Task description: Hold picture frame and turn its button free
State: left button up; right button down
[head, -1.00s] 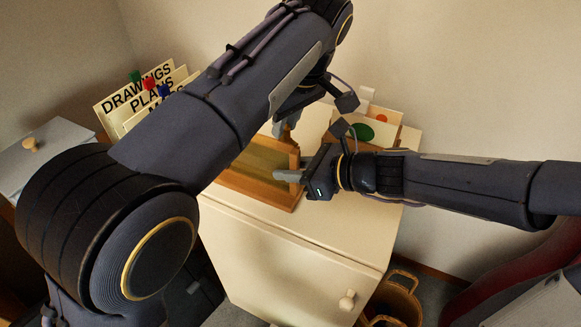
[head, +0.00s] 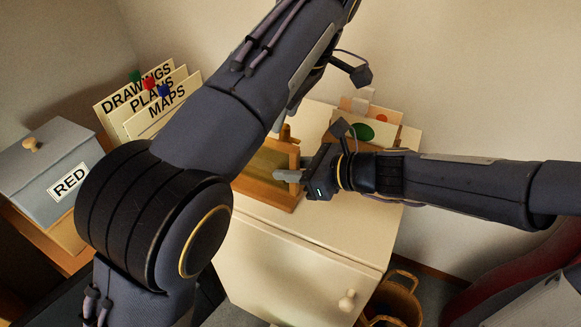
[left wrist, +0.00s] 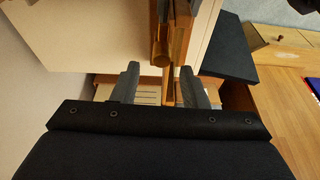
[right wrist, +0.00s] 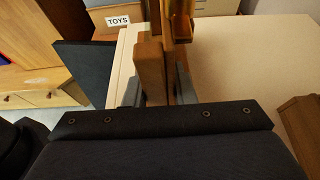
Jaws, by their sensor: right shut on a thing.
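The wooden picture frame (head: 268,198) stands on the cream cabinet top, partly hidden behind my left arm in the head view. My right gripper (head: 284,176) is shut on the frame's right side; the right wrist view shows the wood (right wrist: 149,72) between its fingers. A small wooden piece, apparently the button (head: 286,134), sticks up at the frame's upper right corner. My left gripper (left wrist: 158,84) is open in the left wrist view, with wood of the frame (left wrist: 180,35) ahead and between its fingers. In the head view my left arm hides most of it. Contact cannot be told.
The cabinet (head: 290,262) has free room on its top right of the frame. Cards with coloured dots (head: 365,128) stand at its back. Labelled folders (head: 150,100) and a grey box marked RED (head: 48,172) are at left. A basket (head: 396,300) stands on the floor.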

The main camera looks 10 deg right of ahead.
pick_arm(q)
jog(key=shift+r, duration=1.9)
pick_arm(e)
jog(key=c, duration=1.1)
grip_release()
